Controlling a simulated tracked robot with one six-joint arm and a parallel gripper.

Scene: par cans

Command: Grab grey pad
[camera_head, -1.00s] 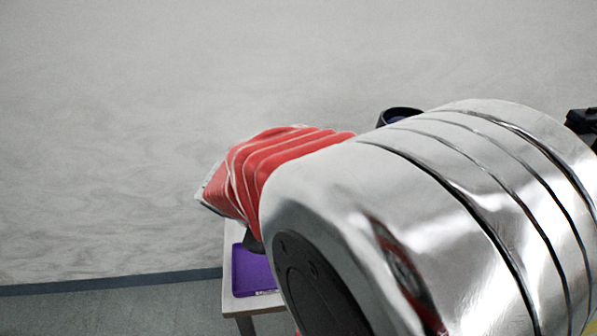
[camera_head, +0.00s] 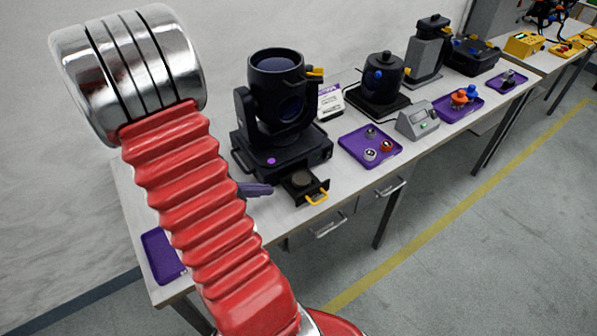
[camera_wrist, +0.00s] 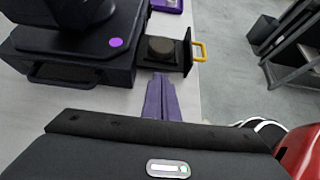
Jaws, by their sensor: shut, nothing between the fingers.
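The grey pad (camera_head: 302,179) looks like a small dark grey-brown disc. It lies in an open black drawer (camera_head: 312,196) with a yellow handle, at the front of a black moving-head lamp's base. In the wrist view the pad (camera_wrist: 161,46) sits in the drawer, just beyond my fingertips. My gripper (camera_wrist: 162,82) has purple fingers, shut together and empty, pointing at the drawer's near side. The gripper also shows in the head view (camera_head: 268,190), left of the drawer, partly hidden by my red sleeved arm.
The lamp (camera_head: 277,100) stands on the white table behind the drawer. A purple tray (camera_head: 355,136) with small parts and a grey device (camera_head: 417,121) stand to the right. Another purple tray (camera_head: 158,258) lies at the table's left end. Floor is clear in front.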

